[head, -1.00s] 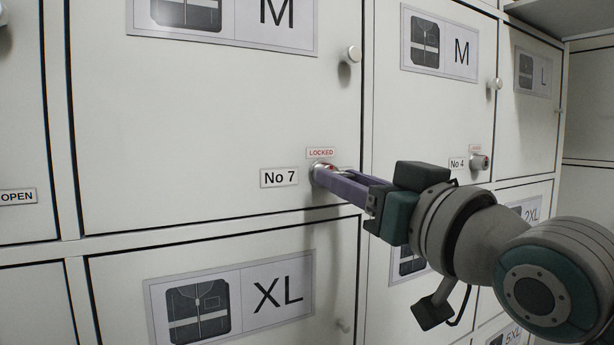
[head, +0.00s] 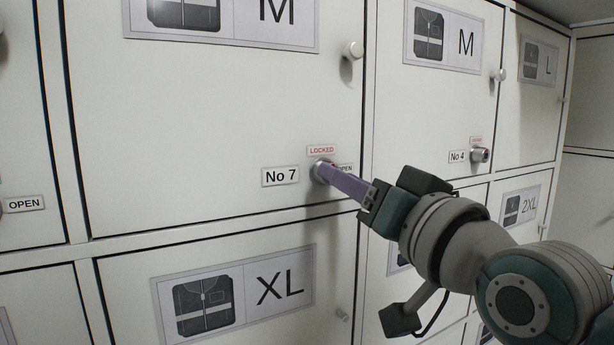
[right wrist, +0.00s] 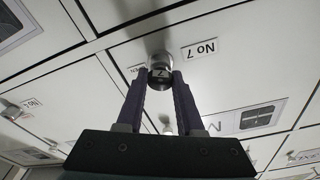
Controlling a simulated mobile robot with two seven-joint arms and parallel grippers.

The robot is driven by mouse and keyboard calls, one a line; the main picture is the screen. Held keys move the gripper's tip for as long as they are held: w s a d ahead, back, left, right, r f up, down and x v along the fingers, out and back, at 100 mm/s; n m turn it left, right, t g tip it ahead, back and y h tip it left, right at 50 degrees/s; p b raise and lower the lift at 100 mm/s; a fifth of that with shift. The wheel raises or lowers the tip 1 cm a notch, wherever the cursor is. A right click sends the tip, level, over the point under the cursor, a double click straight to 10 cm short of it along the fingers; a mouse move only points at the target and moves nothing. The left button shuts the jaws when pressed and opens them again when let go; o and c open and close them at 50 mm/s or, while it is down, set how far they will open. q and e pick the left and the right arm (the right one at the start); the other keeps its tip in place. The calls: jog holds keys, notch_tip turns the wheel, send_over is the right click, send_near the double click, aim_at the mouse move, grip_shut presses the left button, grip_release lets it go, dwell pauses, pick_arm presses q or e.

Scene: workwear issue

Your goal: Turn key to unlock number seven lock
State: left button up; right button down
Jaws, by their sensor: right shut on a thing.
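The number seven lock (head: 321,168) is a round metal cylinder on a white locker door, right of the "No 7" plate (head: 281,176). A red "LOCKED" label (head: 321,150) sits above it and an "OPEN" label (head: 345,168) sits to its right, partly hidden by my fingers. My right gripper (head: 330,174) reaches the lock with its purple fingers. In the right wrist view the fingertips (right wrist: 161,78) are closed on the key (right wrist: 161,74), a small dark piece marked 7 at the front of the lock (right wrist: 160,60). My left gripper is not in view.
White locker doors with size signs surround the lock. A round door knob (head: 353,50) sticks out above it. The number four lock (head: 480,155) is on the door to the right. An XL door (head: 232,290) lies below.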

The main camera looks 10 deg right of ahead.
dwell(0.3)
jog(key=shift+m+p, duration=1.05)
jog(key=shift+m, duration=0.35)
jog(key=shift+m+h+p, duration=0.4)
jog(key=shift+m+p, duration=0.2)
jog(key=shift+m, duration=0.4)
jog(key=shift+f, duration=0.1)
jog(key=shift+m, duration=0.3)
